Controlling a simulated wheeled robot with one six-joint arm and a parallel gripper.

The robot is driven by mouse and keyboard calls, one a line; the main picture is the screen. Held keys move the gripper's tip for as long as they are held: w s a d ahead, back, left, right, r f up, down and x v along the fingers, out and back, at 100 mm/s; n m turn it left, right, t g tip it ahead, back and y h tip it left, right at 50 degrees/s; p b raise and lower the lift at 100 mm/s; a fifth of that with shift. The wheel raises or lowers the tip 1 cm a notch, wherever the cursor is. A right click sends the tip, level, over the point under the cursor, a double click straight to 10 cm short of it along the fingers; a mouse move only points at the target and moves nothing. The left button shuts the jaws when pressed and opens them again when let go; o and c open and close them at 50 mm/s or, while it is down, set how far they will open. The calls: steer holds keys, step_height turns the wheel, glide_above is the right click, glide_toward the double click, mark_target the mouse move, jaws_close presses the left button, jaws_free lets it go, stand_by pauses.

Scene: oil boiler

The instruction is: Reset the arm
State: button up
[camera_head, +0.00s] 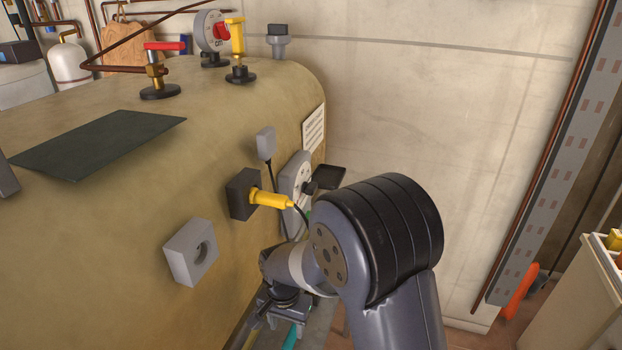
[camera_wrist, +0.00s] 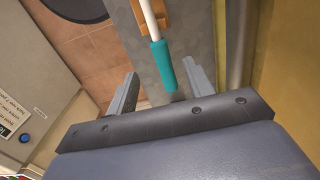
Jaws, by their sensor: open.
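My arm is bent in front of the tan boiler (camera_head: 110,240) in the head view, with its large dark joint close to the camera. My gripper (camera_head: 275,318) is low beside the boiler's front side, partly hidden by my own arm links. In the wrist view my gripper (camera_wrist: 163,78) is open, with its two grey fingers spread and nothing held. A teal handle (camera_wrist: 163,66) with a white shaft shows between and beyond the fingers. I cannot tell how far it is from them.
A yellow-handled fitting (camera_head: 270,199), a grey square block (camera_head: 191,252) and a round gauge (camera_head: 295,180) stick out from the boiler near my arm. Red (camera_head: 164,46) and yellow (camera_head: 237,38) valves stand on top. A white container (camera_head: 572,300) stands at right.

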steer(key=w+d+f+n+b, duration=0.1)
steer(key=d+f, duration=0.1)
steer(key=d, duration=0.4)
steer(key=shift+f+b, duration=0.3)
steer(key=shift+f, duration=0.1)
